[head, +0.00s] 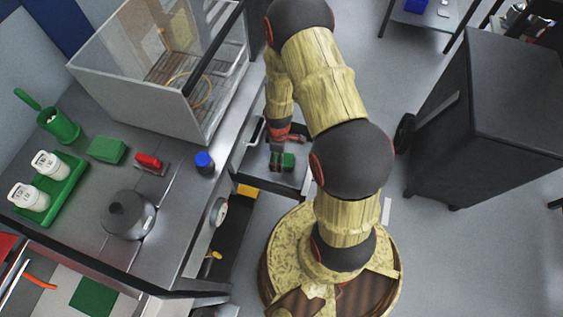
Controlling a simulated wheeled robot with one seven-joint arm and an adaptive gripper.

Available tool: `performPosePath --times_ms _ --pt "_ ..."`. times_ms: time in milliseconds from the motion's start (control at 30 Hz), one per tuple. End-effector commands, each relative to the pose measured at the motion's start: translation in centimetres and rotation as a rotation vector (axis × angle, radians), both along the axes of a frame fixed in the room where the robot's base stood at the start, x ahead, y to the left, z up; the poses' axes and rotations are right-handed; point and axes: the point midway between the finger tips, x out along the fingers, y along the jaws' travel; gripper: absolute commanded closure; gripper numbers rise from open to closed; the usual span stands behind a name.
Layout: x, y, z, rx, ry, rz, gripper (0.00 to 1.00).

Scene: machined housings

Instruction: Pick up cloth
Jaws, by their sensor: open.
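My gripper (285,158) points down over an open drawer (258,174) below the counter's right edge. Its jaws are open. A small green piece (288,161) lies in the drawer at the fingertips, perhaps a folded cloth. I cannot tell whether the fingers touch it. Another green block-like piece (108,151), perhaps a cloth or sponge, lies on the counter, well left of my gripper.
The counter holds a green tray (62,207) with two white jars, a green cup (60,125), a red-handled tool (150,162), a blue-capped item (204,162), a grey round device (128,215) and a clear-walled box (140,100). A black cabinet (490,110) stands right. Floor between is clear.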

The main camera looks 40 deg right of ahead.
Motion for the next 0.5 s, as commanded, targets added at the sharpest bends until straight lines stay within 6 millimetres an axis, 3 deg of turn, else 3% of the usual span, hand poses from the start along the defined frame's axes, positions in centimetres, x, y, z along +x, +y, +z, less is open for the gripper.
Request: performPosePath --times_ms 100,333,500 --pt "-0.03 0.06 -1.63 0.001 0.002 0.001 0.27" --pt "0.07 0.04 -1.63 0.0 0.0 0.001 0.27" --pt "0.06 0.05 -1.62 0.0 0.0 0.001 0.36"
